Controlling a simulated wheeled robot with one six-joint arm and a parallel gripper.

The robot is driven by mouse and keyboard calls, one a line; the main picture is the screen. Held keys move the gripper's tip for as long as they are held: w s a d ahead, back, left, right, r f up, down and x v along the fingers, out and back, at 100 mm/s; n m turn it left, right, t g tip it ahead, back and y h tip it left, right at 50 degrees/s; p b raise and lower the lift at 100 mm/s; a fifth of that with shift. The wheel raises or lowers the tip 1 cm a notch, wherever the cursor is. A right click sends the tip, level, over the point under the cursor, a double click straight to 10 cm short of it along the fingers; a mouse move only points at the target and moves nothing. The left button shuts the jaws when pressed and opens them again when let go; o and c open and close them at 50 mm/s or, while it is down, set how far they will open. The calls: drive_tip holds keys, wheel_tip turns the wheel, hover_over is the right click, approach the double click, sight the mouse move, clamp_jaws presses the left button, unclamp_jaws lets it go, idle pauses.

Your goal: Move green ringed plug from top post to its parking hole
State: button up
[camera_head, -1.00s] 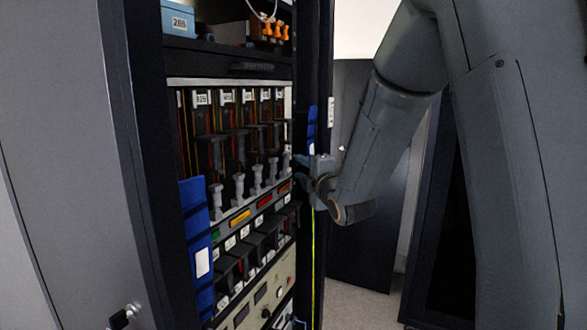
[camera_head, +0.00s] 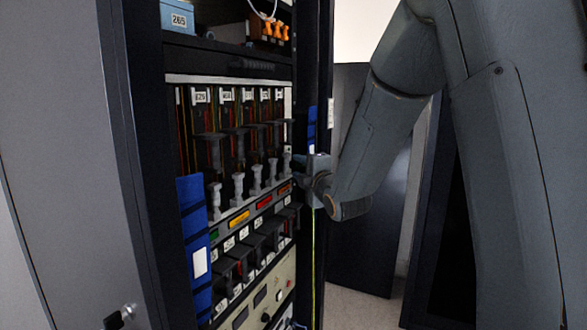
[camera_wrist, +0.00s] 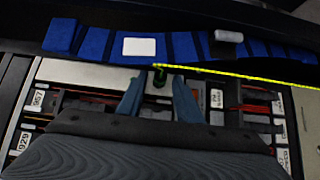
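The green plug (camera_wrist: 160,79) shows in the wrist view as a small dark green piece at the end of a pale strip. It lies between the tips of my gripper (camera_wrist: 158,84), with a gap to each finger, so the fingers look open around it. I cannot make out its ring or whether it sits on a post. In the head view my gripper (camera_head: 300,166) is at the right edge of the rack's post panel, and the green plug cannot be made out there. The parking hole cannot be identified.
The rack holds a row of grey handles (camera_head: 238,186) and labelled black modules. Blue strips flank it, one at left (camera_head: 194,240) and one at right (camera_head: 311,125). A yellow line (camera_wrist: 250,75) runs across the wrist view. A blue box (camera_head: 177,17) sits on top.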

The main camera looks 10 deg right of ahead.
clamp_jaws()
drive_tip(key=shift+s+d+b, duration=0.45)
drive_tip(key=shift+d+b, duration=0.15)
drive_tip(key=shift+b, duration=0.1)
idle(1.0)
idle(0.3)
drive_tip(key=s+d, duration=0.2)
drive_tip(key=d, duration=0.1)
idle(0.5)
drive_tip(key=shift+f, duration=0.1)
